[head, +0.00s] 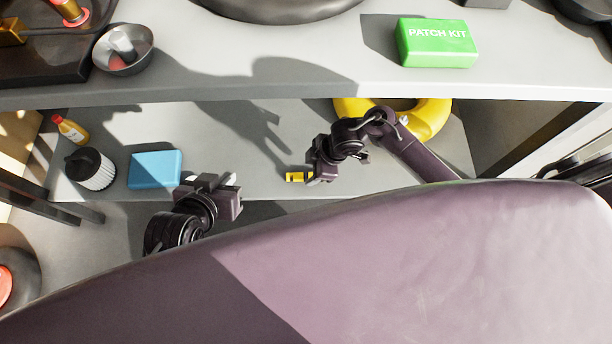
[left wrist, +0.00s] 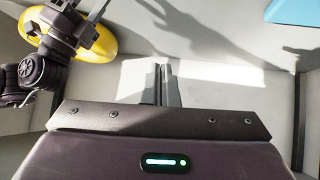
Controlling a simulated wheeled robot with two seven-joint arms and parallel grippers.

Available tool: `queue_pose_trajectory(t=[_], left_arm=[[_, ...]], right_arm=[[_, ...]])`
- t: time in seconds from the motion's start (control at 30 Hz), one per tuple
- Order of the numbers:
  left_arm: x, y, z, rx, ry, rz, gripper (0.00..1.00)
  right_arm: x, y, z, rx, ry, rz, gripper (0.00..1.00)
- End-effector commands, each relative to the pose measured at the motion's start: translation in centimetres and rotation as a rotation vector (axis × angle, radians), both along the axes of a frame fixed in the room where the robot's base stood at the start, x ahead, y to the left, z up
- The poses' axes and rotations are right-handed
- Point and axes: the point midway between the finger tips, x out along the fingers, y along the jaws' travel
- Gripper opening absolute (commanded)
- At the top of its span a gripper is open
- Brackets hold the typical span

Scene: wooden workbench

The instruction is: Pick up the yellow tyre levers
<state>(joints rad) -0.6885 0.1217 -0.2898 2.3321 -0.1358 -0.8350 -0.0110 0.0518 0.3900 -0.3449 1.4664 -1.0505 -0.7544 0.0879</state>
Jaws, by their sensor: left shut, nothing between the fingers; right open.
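The yellow tyre levers (head: 296,177) show as a small yellow piece on the grey lower shelf in the head view. My right gripper (head: 313,176) is right beside them and hides part of them. It is open, and I cannot tell whether its fingers touch the levers. My left gripper (head: 222,182) is shut and empty, near the front of the lower shelf, left of the levers. Its closed fingers (left wrist: 161,84) point ahead in the left wrist view. The tyre levers cannot be made out in the left wrist view.
A blue box (head: 155,169), a black-and-white container (head: 92,169) and a yellow bottle (head: 70,129) stand left on the lower shelf. A yellow ring (head: 432,122) lies behind my right arm. The upper shelf holds a green patch kit (head: 437,43) and a metal bowl (head: 123,50).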

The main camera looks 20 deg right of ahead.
Motion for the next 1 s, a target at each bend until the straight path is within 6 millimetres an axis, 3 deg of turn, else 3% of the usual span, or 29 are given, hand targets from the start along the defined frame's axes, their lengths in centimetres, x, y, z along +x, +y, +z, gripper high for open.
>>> queue_pose_trajectory(t=[0.2,0.5,0.87,1.0], left_arm=[[3.1,-0.7,3.7,-0.079,-0.196,0.017,0.0],[5.8,-1.2,8.8,-0.174,-0.43,0.034,0.0],[6.2,-1.2,10.0,-0.195,-0.48,0.038,0.0],[6.2,-1.2,10.0,-0.195,-0.479,0.038,0.0]], right_arm=[[0.0,0.4,-1.1,-0.001,0.002,-0.001,0.47],[0.2,0.9,-2.2,0.0,0.0,0.0,0.47],[0.2,1.0,-2.4,0.0,0.0,0.0,0.47],[0.2,1.0,-2.4,0.0,-0.001,0.0,0.33]])
